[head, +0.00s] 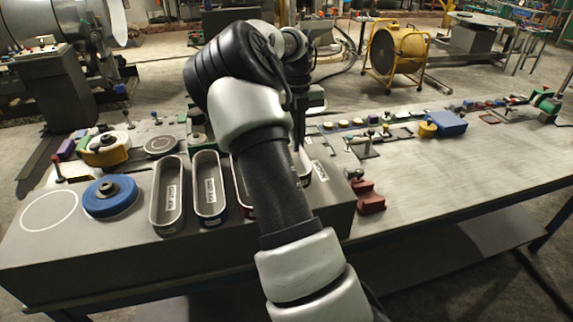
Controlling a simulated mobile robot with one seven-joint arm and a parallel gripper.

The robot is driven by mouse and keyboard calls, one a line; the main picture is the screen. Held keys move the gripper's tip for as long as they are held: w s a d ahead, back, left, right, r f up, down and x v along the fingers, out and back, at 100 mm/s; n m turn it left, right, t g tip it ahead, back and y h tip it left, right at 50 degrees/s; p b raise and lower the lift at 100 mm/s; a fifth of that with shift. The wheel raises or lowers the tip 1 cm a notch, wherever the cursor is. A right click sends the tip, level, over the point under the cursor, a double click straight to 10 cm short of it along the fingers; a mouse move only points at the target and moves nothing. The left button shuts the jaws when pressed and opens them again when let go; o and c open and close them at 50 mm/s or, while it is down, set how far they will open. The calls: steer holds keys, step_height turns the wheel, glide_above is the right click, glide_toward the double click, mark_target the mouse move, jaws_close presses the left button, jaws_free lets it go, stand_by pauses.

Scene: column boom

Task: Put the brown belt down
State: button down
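I cannot make out a brown belt for certain in the head view. Several long oval loops or holders with pale rims and labels inside stand on the grey block at the front, among them a dark one (154,218) and a blue one (224,211). A reddish one (237,183) is partly covered by my arm. My arm reaches up through the middle of the view and bends over at the top. My gripper is mostly hidden behind the arm links; its fingers and anything between them cannot be made out.
A blue disc (110,205) lies on the grey block (60,262) beside a bare outlined circle. A yellow roll (106,158) lies behind it. Red blocks (370,200) and a blue box (449,123) rest on the long table (450,180), whose right front is clear. A yellow fan (398,50) stands behind.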

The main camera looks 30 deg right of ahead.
steer(key=f, duration=0.3)
steer(key=shift+s+f, duration=0.1)
steer(key=shift+s, duration=0.1)
steer(key=shift+w+f, duration=0.1)
steer(key=shift+f, duration=2.15)
steer(key=shift+f, duration=0.1)
steer(key=c, duration=2)
jaws_free()
